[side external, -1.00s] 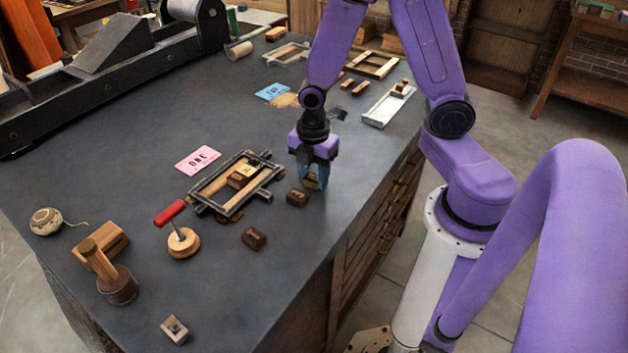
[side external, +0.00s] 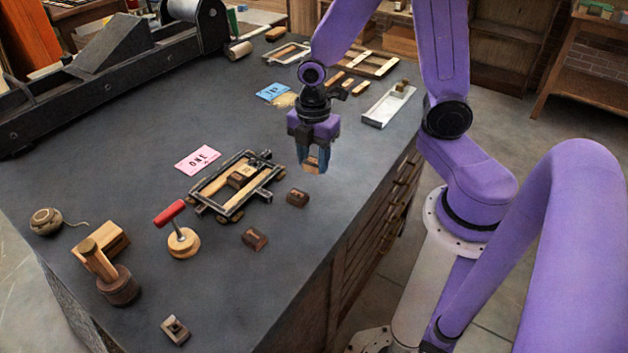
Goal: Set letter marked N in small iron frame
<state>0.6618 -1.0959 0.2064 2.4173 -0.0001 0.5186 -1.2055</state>
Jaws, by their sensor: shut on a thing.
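My gripper (side external: 314,165) is shut on a small wooden letter block (side external: 313,163) and holds it above the table, to the right of the small iron frame. Its mark cannot be read from here. The small iron frame (side external: 205,204) lies flat on the table, with wooden strips and one dark block (side external: 238,180) with a pale top inside it. Two other dark letter blocks lie loose on the table: one (side external: 297,197) right of the frame and one (side external: 255,239) in front of it. Their marks are too small to read.
A pink card reading ONE (side external: 198,158) lies behind the frame. A blue card (side external: 272,92) and a metal tray (side external: 388,106) lie farther back.

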